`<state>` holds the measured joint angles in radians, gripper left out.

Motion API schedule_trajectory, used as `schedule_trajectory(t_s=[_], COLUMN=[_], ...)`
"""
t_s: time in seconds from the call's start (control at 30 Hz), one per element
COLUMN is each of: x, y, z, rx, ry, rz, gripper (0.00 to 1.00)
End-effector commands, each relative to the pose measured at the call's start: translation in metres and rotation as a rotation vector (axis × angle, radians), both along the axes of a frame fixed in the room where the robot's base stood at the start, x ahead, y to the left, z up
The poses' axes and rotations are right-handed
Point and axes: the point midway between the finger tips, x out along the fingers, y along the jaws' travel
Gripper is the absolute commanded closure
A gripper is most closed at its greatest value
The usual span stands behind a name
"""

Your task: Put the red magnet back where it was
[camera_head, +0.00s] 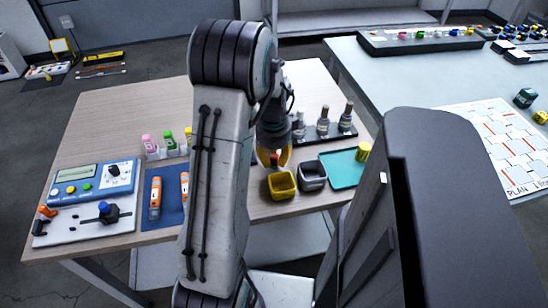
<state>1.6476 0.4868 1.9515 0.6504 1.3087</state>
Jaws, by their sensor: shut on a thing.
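My gripper (272,163) shows in the head view just right of my arm, pointing down over the wooden table (110,120). Its orange fingers are closed around a small red thing, the red magnet (275,158), of which only a little shows. The gripper is just behind and above a yellow bin (280,195). I cannot tell whether the magnet touches the table. A grey bin (313,184) stands right of the yellow one. Part of the table behind my arm is hidden.
A teal tray (345,172) with a yellow cylinder (363,151) lies right of the bins. A dark rack of bottles (324,130) stands behind. At left are a blue meter (80,187), a white board (75,232) and a blue mat (171,203) with orange items. The table's back left is clear.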

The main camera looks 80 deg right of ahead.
Motion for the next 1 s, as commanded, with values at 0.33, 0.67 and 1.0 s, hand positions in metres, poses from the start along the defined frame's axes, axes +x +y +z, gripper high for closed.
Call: schedule_trajectory(t_s=[0.33,0.67,1.0], x=[0.0,0.0,0.0], y=[0.0,0.0,0.002], z=[-0.001,0.006,0.06], rx=[0.0,-0.002,-0.004], ry=[0.0,0.0,0.0], rz=[0.0,0.0,0.0], gripper=[0.55,0.55,0.55])
